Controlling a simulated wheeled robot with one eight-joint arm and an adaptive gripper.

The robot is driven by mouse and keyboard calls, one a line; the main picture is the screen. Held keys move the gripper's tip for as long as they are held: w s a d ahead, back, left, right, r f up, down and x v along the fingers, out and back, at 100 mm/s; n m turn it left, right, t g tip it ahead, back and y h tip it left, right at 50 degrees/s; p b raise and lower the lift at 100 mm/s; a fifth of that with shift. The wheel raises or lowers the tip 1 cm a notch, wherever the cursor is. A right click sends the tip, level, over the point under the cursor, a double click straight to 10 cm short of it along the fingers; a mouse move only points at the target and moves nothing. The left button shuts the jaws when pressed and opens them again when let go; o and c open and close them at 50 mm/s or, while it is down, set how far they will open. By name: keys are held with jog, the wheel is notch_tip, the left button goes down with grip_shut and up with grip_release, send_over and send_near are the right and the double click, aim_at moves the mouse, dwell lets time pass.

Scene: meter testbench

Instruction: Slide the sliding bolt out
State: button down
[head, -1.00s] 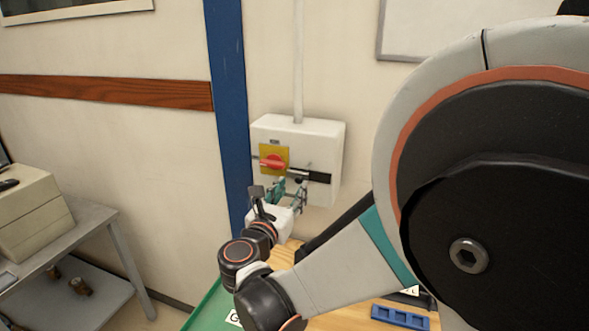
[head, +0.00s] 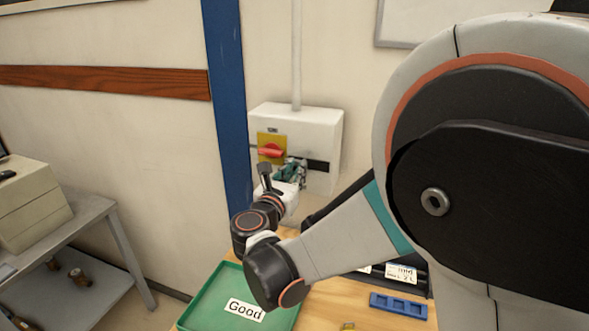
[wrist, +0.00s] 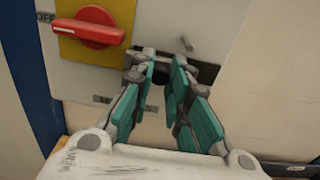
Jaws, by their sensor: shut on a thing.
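The sliding bolt (wrist: 207,73) shows as a dark strip on the front of a white switch box (head: 325,130), right of the red rotary handle. My gripper (wrist: 166,65) is at the bolt, with its teal fingers drawn together and shut on it. In the head view my gripper (head: 297,163) is against the box front, just below and right of the red handle. The fingers hide the gripped part of the bolt.
The red handle (wrist: 90,29) on its yellow plate (head: 268,141) is close to the left of my fingers. A blue post (head: 224,100) stands left of the box. Below are a green tray (head: 210,305) marked Good and a blue block (head: 399,305).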

jog(key=shift+s+d, duration=0.25)
jog(key=shift+d, duration=0.65)
jog(key=c, duration=1.8)
grip_release()
jog(key=o, duration=0.3)
jog(key=shift+s, duration=0.1)
jog(key=v, duration=0.7)
jog(key=shift+s+a, duration=0.1)
jog(key=shift+s, duration=0.05)
